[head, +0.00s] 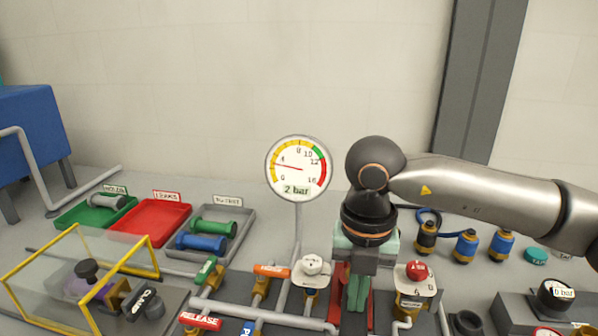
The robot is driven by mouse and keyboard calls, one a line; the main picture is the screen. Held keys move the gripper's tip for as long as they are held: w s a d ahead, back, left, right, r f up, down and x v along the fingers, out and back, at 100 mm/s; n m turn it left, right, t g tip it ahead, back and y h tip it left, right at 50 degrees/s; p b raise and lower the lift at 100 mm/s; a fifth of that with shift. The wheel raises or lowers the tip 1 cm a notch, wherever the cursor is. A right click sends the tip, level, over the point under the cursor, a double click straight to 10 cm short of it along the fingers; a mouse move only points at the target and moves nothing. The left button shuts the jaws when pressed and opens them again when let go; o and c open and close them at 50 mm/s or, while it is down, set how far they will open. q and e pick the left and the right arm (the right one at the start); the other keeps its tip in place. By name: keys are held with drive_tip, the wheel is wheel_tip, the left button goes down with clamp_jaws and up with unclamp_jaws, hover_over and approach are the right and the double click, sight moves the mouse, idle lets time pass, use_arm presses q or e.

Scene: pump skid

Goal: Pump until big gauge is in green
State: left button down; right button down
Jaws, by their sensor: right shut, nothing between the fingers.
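The big round gauge (297,168) stands on a post at the centre. Its display reads 2 bar and its needle points left, in the yellow low part of the scale. The green band lies at upper right, around 10 to 12, before the red. My right gripper (357,300) points down with its greenish fingers shut and empty. It is in front of a red part (338,300) of the skid, mostly hidden behind it; I cannot tell whether they touch. My left gripper is out of view.
Orange-handled (271,270), green-handled (205,270) and white-knobbed (312,265) valves stand left of my gripper, a red knob (416,271) right. A red RELEASE handle (200,320) is in front. A yellow-framed clear guard (80,275) and trays (150,220) are left. A small gauge (556,294) is right.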

wheel_tip(320, 180, up, 9)
drive_tip(key=p, duration=0.5)
idle(0.8)
